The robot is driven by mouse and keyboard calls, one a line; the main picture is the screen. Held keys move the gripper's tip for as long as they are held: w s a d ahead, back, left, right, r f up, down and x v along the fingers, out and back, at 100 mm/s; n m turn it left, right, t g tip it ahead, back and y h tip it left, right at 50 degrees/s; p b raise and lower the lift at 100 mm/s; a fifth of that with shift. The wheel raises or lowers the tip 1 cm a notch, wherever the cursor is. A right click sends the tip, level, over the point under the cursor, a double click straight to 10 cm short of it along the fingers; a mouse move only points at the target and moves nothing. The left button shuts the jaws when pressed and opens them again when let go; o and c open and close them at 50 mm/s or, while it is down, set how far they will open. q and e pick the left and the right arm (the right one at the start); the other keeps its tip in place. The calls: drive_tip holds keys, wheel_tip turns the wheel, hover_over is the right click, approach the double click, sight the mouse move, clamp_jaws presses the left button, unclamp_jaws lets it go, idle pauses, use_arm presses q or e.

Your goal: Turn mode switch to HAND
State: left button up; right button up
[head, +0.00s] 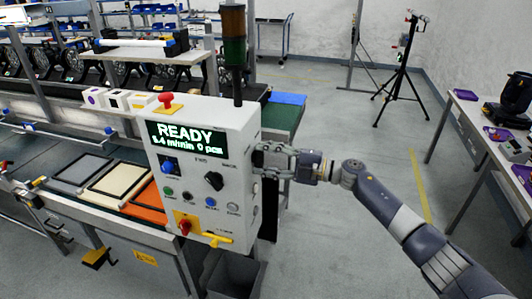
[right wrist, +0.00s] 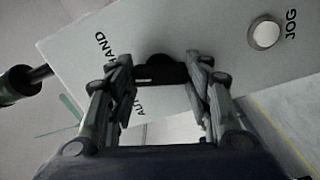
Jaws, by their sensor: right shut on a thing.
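The control box (head: 202,168) faces me with a lit screen that reads READY. My right gripper (head: 263,160) is at its right side panel, its arm coming in from the right. In the right wrist view, the mode switch (right wrist: 160,70) is a black knob on the grey side panel (right wrist: 215,45). The fingers of the right gripper are shut on it, one on each side. The label HAND stands above the left finger, and a label starting AUT is partly hidden behind that finger. The way the knob points cannot be told. My left gripper is not seen.
A white button (right wrist: 264,34) marked JOG is on the same panel. A signal tower (head: 233,50) rises from the box. A red mushroom button (head: 166,99) is on top, and a grey bin (head: 236,277) stands below.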

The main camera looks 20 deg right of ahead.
drive_tip(key=m+p, duration=0.2)
drive_tip(key=m, duration=0.2)
drive_tip(key=shift+m+p, duration=0.3)
idle(0.3)
drive_tip(key=o, duration=1)
drive_tip(key=shift+o, duration=0.2)
drive_tip(key=v, duration=1.2)
